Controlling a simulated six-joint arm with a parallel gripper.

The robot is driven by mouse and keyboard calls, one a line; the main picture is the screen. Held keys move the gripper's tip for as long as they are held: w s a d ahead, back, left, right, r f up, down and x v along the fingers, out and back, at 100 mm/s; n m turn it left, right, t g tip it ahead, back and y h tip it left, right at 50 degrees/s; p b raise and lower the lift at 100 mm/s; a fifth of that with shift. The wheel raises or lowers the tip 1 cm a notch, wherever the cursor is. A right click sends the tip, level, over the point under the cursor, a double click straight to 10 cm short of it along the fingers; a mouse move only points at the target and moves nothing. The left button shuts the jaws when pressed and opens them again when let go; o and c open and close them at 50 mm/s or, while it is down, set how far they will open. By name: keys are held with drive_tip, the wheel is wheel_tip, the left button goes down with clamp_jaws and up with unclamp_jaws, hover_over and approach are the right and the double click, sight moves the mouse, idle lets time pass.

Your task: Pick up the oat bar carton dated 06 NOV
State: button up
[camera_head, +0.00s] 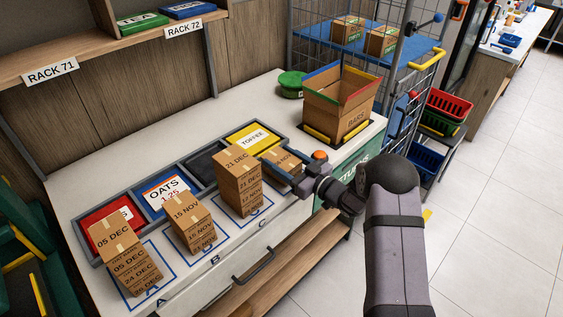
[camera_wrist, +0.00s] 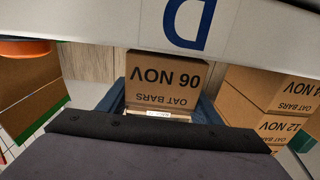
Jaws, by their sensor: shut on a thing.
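The oat bar carton dated 06 NOV (camera_wrist: 163,82) is a brown box seen upside down in the wrist view, between the two blue fingers of my gripper (camera_wrist: 160,108). My gripper is shut on it. In the camera_head view the carton (camera_head: 284,157) is at the right end of the row of stacks, with my gripper (camera_head: 283,168) around it and a label ending in NOV partly readable. The arm and fingers hide its lower part, and I cannot tell whether it is clear of what lies below.
Behind are a yellow toffee bin (camera_head: 268,129) and an open bars box (camera_head: 340,97).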

sight(281, 159)
wheel_tip(281, 159, up, 9)
drive_tip(key=shift+r+b, duration=0.15)
drive_tip(key=shift+b, duration=0.75)
